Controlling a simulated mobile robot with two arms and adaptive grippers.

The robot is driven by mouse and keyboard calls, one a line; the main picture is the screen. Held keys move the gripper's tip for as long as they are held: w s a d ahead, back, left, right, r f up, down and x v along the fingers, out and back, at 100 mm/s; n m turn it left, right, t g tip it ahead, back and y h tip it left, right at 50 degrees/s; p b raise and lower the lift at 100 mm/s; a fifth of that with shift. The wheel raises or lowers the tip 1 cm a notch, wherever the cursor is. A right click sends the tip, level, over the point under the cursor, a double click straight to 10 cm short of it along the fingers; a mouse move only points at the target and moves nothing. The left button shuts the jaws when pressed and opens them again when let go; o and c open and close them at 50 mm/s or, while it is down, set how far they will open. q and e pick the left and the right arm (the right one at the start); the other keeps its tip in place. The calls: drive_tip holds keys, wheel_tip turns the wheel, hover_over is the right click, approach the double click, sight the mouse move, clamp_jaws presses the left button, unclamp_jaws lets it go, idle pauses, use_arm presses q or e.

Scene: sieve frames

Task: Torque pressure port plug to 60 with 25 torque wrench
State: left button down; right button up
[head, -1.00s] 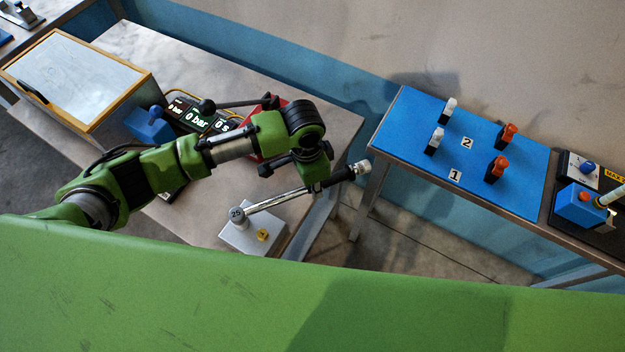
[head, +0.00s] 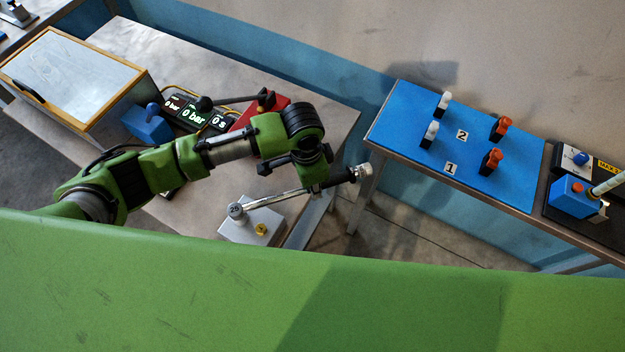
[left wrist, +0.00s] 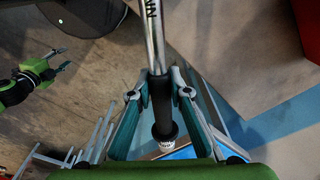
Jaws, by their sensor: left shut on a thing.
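My left gripper (head: 322,184) is shut on the black handle of the torque wrench (head: 278,198). The wrench also shows in the left wrist view (left wrist: 153,45), its handle between the two fingers and its knurled end below them. The wrench's round head, marked 25, sits over a grey block (head: 275,229) on the near edge of the table. A pressure port plug is not visible; the head covers that part of the block. My right gripper (left wrist: 58,62) shows only in the left wrist view, with its fingers apart and nothing between them.
Behind my left arm are a red block (head: 270,112), a digital display (head: 192,115) and a blue box (head: 148,125). A case (head: 75,75) stands at left. A blue-topped bench (head: 400,105) with white and orange handles is at right, across a gap.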

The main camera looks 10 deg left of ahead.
use_arm(q)
drive_tip(key=shift+s+d+r, duration=0.1)
drive_tip(key=shift+s+d, duration=0.05)
drive_tip(key=shift+s, duration=0.1)
idle(0.3)
drive_tip(key=shift+s+d+m+p, duration=0.25)
drive_tip(key=shift+s+m+p, duration=0.25)
drive_tip(key=shift+s, duration=0.3)
idle(0.3)
drive_tip(key=shift+w, duration=0.1)
drive_tip(key=shift+w+a+p, duration=0.2)
drive_tip(key=shift+w+p, duration=0.25)
drive_tip(key=shift+w, duration=0.1)
drive_tip(key=shift+r, duration=0.15)
